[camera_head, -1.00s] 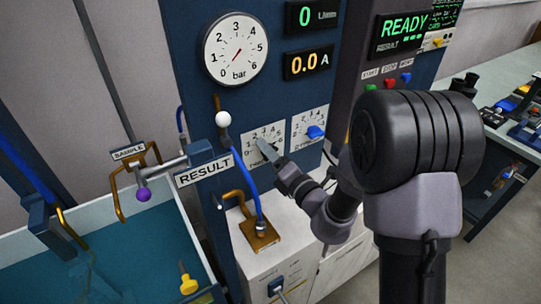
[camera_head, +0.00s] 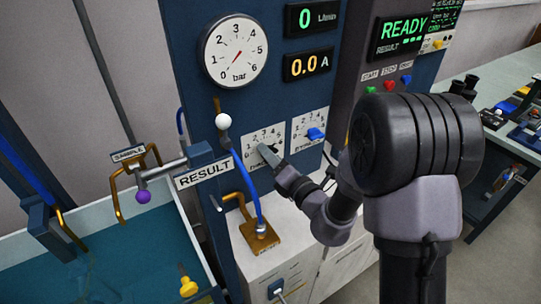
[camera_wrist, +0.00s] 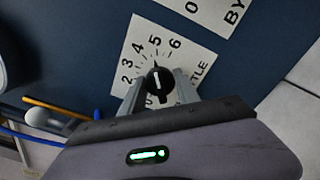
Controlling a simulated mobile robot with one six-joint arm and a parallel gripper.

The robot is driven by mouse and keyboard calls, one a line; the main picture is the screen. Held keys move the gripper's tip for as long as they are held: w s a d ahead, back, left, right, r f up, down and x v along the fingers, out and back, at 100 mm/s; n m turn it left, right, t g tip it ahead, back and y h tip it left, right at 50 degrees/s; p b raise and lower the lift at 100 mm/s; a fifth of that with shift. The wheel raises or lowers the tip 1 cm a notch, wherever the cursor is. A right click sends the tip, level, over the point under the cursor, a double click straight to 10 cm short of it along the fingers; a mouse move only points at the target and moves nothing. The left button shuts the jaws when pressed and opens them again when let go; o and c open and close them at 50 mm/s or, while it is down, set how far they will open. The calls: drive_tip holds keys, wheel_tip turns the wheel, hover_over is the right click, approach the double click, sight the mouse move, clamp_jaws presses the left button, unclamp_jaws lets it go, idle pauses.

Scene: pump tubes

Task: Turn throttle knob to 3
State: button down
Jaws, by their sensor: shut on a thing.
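The throttle knob (camera_wrist: 158,85) is round and black with a white pointer mark. It sits on a white dial plate (camera_wrist: 120,88) numbered up to 6 in the wrist view. Its mark points up, roughly towards the 5 there; the exact reading is hard to tell. My gripper (camera_wrist: 160,82) is shut on the knob, one grey finger on each side. In the head view my gripper (camera_head: 284,172) reaches the throttle plate (camera_head: 250,142) from the lower right, and the knob shows as a small dark shape.
A bypass plate with a blue knob (camera_head: 315,134) is close on the right. A white ball-topped lever (camera_head: 223,121) and blue hose (camera_head: 250,185) stand just left. The gauge (camera_head: 235,49) reads low; displays show 0 L/min (camera_head: 312,16) and 0.0 A (camera_head: 307,64).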

drive_tip(key=n+b, duration=0.1)
drive_tip(key=n, duration=0.4)
drive_tip(key=shift+f, duration=0.1)
drive_tip(key=n+b, duration=0.1)
drive_tip(key=n, duration=0.4)
drive_tip(key=shift+b, duration=0.3)
drive_tip(key=shift+n, duration=0.3)
drive_tip(key=c, duration=0.9)
unclamp_jaws()
